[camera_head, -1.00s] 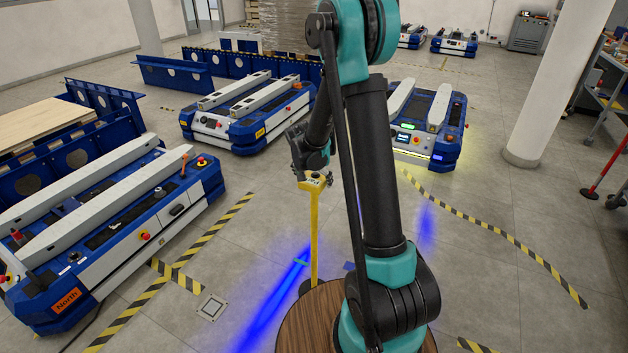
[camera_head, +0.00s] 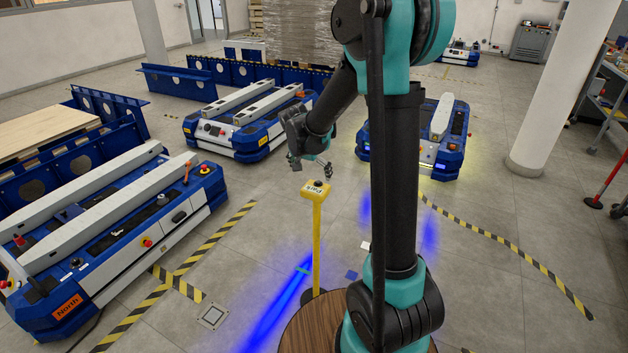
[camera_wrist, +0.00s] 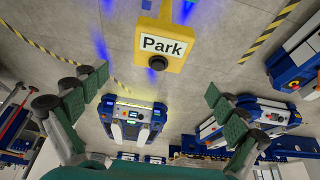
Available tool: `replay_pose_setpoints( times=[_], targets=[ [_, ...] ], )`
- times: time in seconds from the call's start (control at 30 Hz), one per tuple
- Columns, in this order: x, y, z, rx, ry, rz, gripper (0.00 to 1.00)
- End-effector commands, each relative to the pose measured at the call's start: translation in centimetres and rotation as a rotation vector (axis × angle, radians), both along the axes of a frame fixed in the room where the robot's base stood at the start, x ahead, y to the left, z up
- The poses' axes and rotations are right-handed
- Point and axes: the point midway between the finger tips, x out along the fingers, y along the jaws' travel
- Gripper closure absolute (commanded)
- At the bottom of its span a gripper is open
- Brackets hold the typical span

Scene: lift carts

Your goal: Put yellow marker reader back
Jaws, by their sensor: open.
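The yellow marker reader (camera_head: 316,190) is a yellow head with a "Park" label and a dark round knob, on top of a yellow post that stands upright on the floor. In the wrist view the yellow head (camera_wrist: 162,45) shows at the top centre, beyond the fingertips. My gripper (camera_head: 312,168) is open and empty, a little above and behind the head and apart from it. In the wrist view its two green-padded fingers (camera_wrist: 155,92) are spread wide with nothing between them.
A blue cart marked "North" (camera_head: 66,306) stands at the left. Another blue cart (camera_head: 245,125) stands behind the post, and a lit blue cart (camera_head: 440,165) stands at right.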

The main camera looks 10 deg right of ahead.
Motion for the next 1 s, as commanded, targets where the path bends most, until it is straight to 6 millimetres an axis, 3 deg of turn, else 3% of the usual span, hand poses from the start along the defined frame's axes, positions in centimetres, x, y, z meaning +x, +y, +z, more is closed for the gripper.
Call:
replay_pose_setpoints(
  times=[0.27, 0.37, 0.47, 0.8, 1.0],
  targets=[
    [-1.0, 0.3, 1.9, 0.001, 0.002, 0.006, 0.02],
    [-2.6, -0.6, 2.1, 0.004, 0.011, 0.041, 0.02],
    [-5.8, -2.1, 2.1, 0.010, 0.026, 0.110, 0.02],
    [-20.1, -6.0, -0.3, 0.023, 0.043, 0.438, 0.02],
    [-25.5, -6.4, -2.3, 0.016, 0.028, 0.575, 0.02]
  ],
)
